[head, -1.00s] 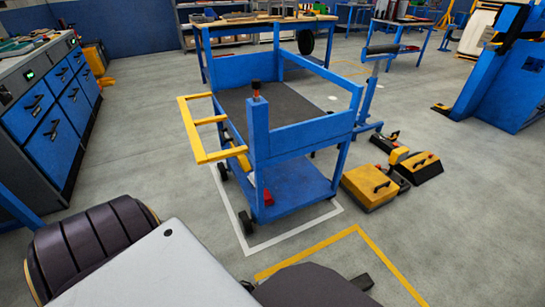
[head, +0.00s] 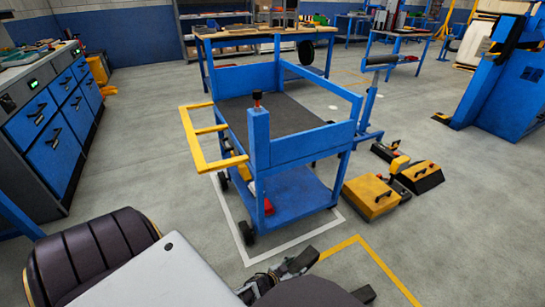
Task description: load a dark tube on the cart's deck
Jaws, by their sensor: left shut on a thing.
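The blue cart (head: 300,148) stands ahead of me, with a yellow handle on its left side. Its upper deck (head: 290,118) is dark and looks bare between the blue side panels. My left gripper (head: 296,264) shows low in the picture, in front of the cart and apart from it, fingers towards the upper right. My right gripper is out of view.
Yellow and black cases (head: 373,197) lie on the floor right of the cart. A blue roller stand (head: 369,105) with a dark roller is behind them. A workbench (head: 262,29) is behind the cart and a drawer cabinet (head: 51,127) stands left. The floor in front is clear.

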